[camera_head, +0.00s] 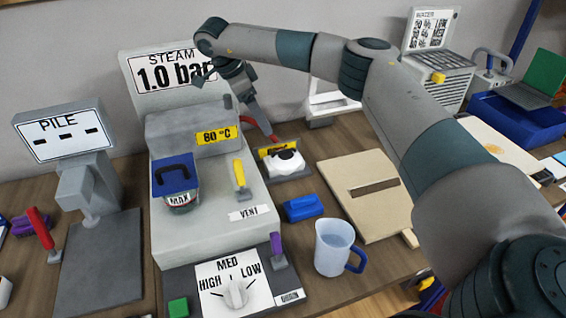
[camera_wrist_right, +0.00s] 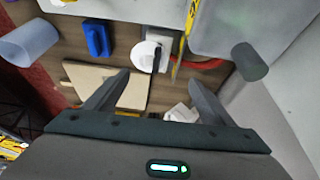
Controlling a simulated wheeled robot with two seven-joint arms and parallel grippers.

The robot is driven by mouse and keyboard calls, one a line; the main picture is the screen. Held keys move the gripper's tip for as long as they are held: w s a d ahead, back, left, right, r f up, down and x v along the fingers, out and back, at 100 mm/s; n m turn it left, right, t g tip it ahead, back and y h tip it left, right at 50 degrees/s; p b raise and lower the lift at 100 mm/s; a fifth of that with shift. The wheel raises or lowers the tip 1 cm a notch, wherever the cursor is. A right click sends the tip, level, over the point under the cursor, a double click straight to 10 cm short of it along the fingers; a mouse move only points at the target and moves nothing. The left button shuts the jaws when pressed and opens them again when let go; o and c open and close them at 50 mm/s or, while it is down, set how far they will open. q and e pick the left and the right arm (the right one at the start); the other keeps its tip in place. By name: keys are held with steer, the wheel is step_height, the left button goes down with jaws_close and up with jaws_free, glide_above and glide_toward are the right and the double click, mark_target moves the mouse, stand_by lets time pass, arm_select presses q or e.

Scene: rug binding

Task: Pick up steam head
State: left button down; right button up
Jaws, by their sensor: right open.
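The steam head appears to be the white rounded piece with a black top (camera_head: 284,161), lying on a dark pad beside the steam station (camera_head: 215,215). In the right wrist view the white piece (camera_wrist_right: 146,56) lies beyond my fingertips, left of centre. A red hose (camera_wrist_right: 205,64) runs near it. My right gripper (camera_wrist_right: 160,78) is open and empty, with its fingers spread and apart from the white piece. In the head view the right arm reaches over to the back of the station, and its fingers are partly hidden. My left gripper is out of view.
A blue block (camera_head: 302,207), a clear jug with a blue handle (camera_head: 334,247) and a wooden board with a slot (camera_head: 365,195) stand to the right of the station. A blue-lidded container (camera_head: 176,185) sits on the station. A pile gauge (camera_head: 85,170) stands at left.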

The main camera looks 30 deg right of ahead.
mark_target(282, 152)
steer(key=p+x, duration=0.4)
steer(key=x, duration=0.7)
steer(key=shift+s+d+p, duration=0.1)
steer(key=shift+d+p, duration=0.05)
steer(key=shift+p, duration=0.2)
steer(key=shift+d+f, duration=0.15)
steer(key=shift+f, duration=0.35)
steer(key=shift+s+d+f+p, duration=0.15)
steer(key=shift+s+d+p, duration=0.05)
steer(key=shift+p, duration=0.25)
steer(key=shift+s+d+f+p, duration=0.15)
steer(key=shift+f+p, duration=0.15)
steer(key=shift+p, duration=0.1)
steer(key=shift+s+d+f+p, duration=0.15)
steer(key=shift+f+p, duration=0.2)
steer(key=shift+p+x, duration=0.5)
steer(key=shift+x, duration=0.55)
steer(key=shift+d+f, duration=0.15)
steer(key=shift+f, duration=0.35)
